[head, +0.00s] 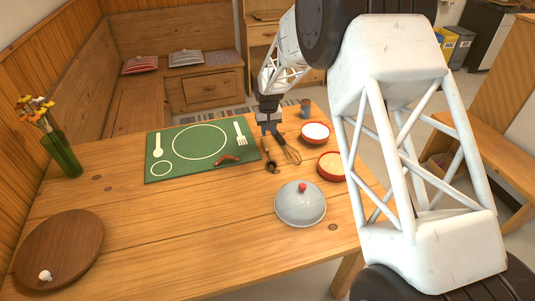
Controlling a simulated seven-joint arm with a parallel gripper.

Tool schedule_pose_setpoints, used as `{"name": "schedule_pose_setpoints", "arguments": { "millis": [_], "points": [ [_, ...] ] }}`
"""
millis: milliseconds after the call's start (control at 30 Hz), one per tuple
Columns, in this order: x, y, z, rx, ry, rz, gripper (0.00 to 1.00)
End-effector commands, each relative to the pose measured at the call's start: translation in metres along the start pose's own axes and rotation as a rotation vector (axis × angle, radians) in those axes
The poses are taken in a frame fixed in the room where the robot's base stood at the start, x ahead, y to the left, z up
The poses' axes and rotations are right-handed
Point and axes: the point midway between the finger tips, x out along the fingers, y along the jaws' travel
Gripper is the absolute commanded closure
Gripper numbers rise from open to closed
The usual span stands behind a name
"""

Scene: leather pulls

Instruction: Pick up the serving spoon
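A dark utensil with a brownish handle (268,156) lies on the table just right of the green mat; it looks like the serving spoon, but it is small and I cannot be sure. A whisk (291,153) lies right beside it, its wire end toward the front right. My gripper (268,130) points down close above the handle ends of these two utensils. The fingers are small and partly merge with the handles, so I cannot tell whether they are open or touching anything.
The green mat (160,171) holds a small reddish-brown curved piece (227,160). A white-filled bowl (315,132), a red-rimmed bowl (331,167) and a grey domed lid (300,205) stand to the right. A round wooden board (62,245) and flower vase (62,150) are left. The front-middle table is clear.

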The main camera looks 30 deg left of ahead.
Motion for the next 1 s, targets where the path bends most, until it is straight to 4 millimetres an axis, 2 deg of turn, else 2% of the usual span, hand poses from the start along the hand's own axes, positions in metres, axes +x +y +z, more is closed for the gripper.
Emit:
{"name": "schedule_pose_setpoints", "arguments": {
  "millis": [200, 567, 833, 1000],
  "points": [
    [0.012, -0.012, -0.008, -0.013, -0.003, 0.0, 0.7],
    [0.014, -0.012, -0.007, -0.013, -0.004, 0.0, 0.7],
    [0.033, -0.011, -0.007, -0.013, -0.004, 0.0, 0.7],
    [0.038, -0.011, -0.008, -0.012, -0.003, 0.0, 0.7]
  ]
}}
